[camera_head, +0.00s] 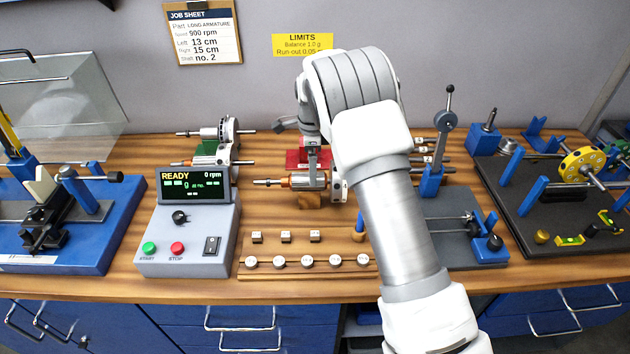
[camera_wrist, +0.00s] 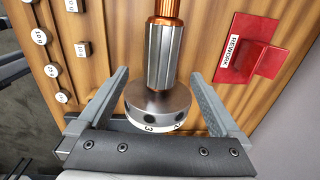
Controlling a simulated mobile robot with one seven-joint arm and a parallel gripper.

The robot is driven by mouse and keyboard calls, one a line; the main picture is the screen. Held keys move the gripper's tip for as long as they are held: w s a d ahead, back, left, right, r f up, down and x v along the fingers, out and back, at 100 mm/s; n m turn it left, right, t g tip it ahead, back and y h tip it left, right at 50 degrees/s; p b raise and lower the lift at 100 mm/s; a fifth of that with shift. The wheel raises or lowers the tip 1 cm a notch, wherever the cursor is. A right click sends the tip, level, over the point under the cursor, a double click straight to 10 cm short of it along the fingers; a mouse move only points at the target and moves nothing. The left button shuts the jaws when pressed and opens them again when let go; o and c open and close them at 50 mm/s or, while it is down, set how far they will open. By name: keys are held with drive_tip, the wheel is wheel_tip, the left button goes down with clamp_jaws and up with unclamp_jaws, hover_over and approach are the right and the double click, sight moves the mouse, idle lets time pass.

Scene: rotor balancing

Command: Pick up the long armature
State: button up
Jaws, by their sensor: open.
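In the wrist view, my gripper (camera_wrist: 160,76) is open, one finger on each side of the core, with gaps to both. The far end of the shaft is cut off there.
Other rotors (camera_head: 212,132) lie at the back left, beside a green stand. A red rework tray (camera_wrist: 245,48) is close by. The balancer console (camera_head: 190,225) stands at front left, weights (camera_head: 307,261) in front, a lever press (camera_head: 437,150) right. A job sheet (camera_head: 203,33) hangs above.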

drive_tip(key=shift+w+a+f+p, duration=0.1)
drive_tip(key=shift+w+f+p, duration=0.1)
drive_tip(key=shift+f, duration=1)
drive_tip(key=shift+w+f+p, duration=0.1)
drive_tip(key=shift+f+p, duration=0.1)
drive_tip(key=shift+f, duration=0.95)
drive_tip(key=shift+s, duration=0.1)
clamp_jaws()
drive_tip(key=shift+r, duration=0.2)
